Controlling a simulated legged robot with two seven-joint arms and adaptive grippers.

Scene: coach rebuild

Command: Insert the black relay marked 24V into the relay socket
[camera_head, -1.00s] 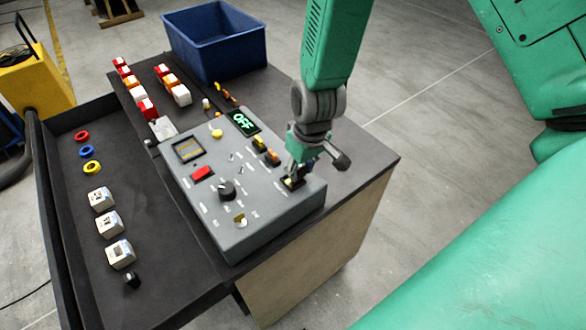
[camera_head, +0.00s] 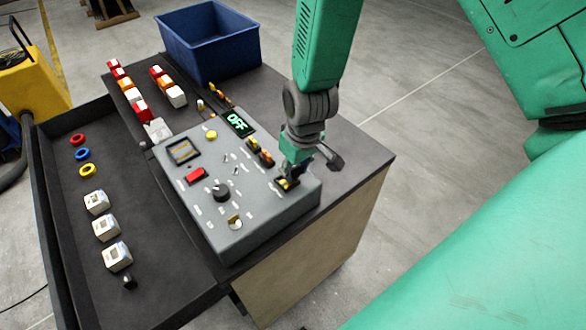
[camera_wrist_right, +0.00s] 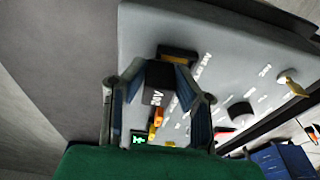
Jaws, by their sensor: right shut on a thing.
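My right gripper (camera_head: 290,172) points down over the far right part of the grey control panel. In the right wrist view its fingers (camera_wrist_right: 160,95) are shut on a black relay (camera_wrist_right: 157,80) with white lettering that looks like 24V, seen at an angle. The relay is right beside the relay socket (camera_wrist_right: 178,55), a dark and orange-brown piece on the panel face. In the head view the socket (camera_head: 285,185) shows just under the fingertips. I cannot tell whether the relay is seated in it. My left gripper is not in view.
White boxes (camera_head: 106,228) and coloured rings lie at left. A blue bin (camera_head: 210,45) stands behind.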

